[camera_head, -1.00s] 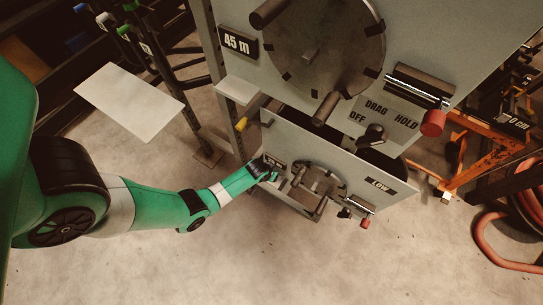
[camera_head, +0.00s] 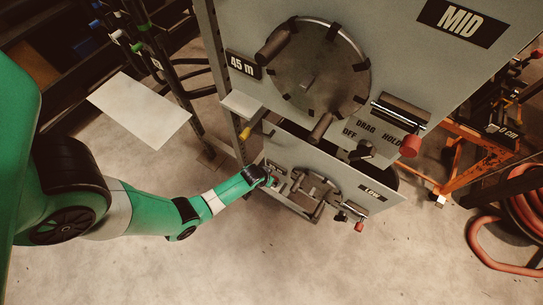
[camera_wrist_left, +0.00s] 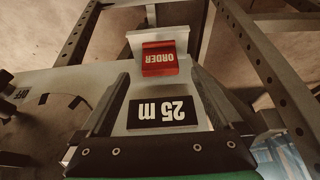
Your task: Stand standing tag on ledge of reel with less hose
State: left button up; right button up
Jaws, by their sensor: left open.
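The red ORDER tag (camera_wrist_left: 160,58) shows in the left wrist view against a pale ledge (camera_wrist_left: 134,42), close to the 25 m label (camera_wrist_left: 164,112) on a grey panel. It looks upright on the ledge, though its base contact is unclear. My left gripper (camera_wrist_left: 160,72) is open, with one finger on each side of the label and the tag just beyond the fingertips. In the head view my left gripper (camera_head: 271,181) is at the left edge of the lower reel (camera_head: 318,188), marked LOW; the tag is not distinguishable there. My right gripper is out of view.
The upper reel (camera_head: 318,68), marked MID and 45 m, has a bare pale ledge (camera_head: 242,105) above a yellow-ended handle (camera_head: 246,133). Crank handles and red knobs stick out from both panels. A perforated post (camera_head: 228,105) stands left of the reels. The floor in front is clear.

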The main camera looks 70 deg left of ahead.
pick_arm(q)
jog(key=p+v, duration=0.3)
jog(key=v, duration=0.2)
jog(key=shift+r, duration=0.1)
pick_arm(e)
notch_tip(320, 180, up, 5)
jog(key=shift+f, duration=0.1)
